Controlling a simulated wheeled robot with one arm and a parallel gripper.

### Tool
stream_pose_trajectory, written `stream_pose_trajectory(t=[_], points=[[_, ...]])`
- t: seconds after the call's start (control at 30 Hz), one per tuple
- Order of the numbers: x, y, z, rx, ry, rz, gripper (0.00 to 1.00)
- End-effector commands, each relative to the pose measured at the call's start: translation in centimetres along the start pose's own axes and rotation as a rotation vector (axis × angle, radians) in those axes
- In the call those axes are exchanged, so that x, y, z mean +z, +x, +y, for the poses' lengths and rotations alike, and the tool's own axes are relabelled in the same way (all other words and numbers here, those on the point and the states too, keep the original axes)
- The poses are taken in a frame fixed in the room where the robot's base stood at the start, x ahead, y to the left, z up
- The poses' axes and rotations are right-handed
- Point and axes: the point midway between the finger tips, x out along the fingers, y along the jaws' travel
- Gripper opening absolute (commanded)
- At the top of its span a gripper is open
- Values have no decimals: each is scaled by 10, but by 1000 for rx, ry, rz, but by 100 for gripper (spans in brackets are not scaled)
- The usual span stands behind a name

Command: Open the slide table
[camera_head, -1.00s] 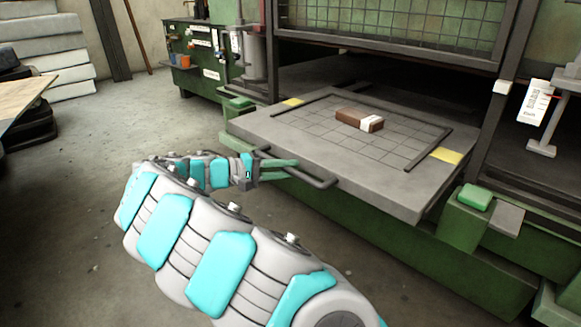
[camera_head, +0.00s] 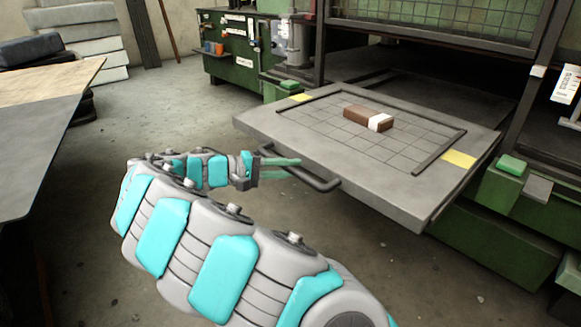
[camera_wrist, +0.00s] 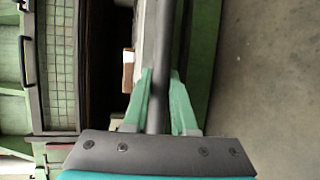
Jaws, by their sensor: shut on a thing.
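The slide table (camera_head: 400,185) is a grey plate with a grid, sticking out of the green machine in the head view. Its dark bar handle (camera_head: 322,184) runs along the front edge. My gripper (camera_head: 283,168) is shut on the handle near its left end. In the wrist view the two green fingers of my gripper (camera_wrist: 162,105) lie either side of the handle bar (camera_wrist: 160,98). A brown block with a white band (camera_head: 368,118) lies on the table top.
The green machine frame (camera_head: 465,235) stands behind and right of the table. A work table (camera_head: 40,140) stands at the left edge. A green cabinet (camera_head: 228,55) stands at the back. The floor between them is clear.

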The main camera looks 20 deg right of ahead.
Motion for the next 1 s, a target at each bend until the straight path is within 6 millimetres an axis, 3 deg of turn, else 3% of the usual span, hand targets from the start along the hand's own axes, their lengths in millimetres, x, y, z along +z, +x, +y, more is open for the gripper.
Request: stream_pose_trajectory(t=[0.47,0.5,0.7,0.77,1.0], points=[[1,-1,-2,-3,-1,-1,0],[1,-1,-2,-3,-1,-1,26],[1,-1,-2,-2,-1,-1,48],[0,-1,-1,-2,0,0,55],[0,-1,-1,-1,0,0,55]])
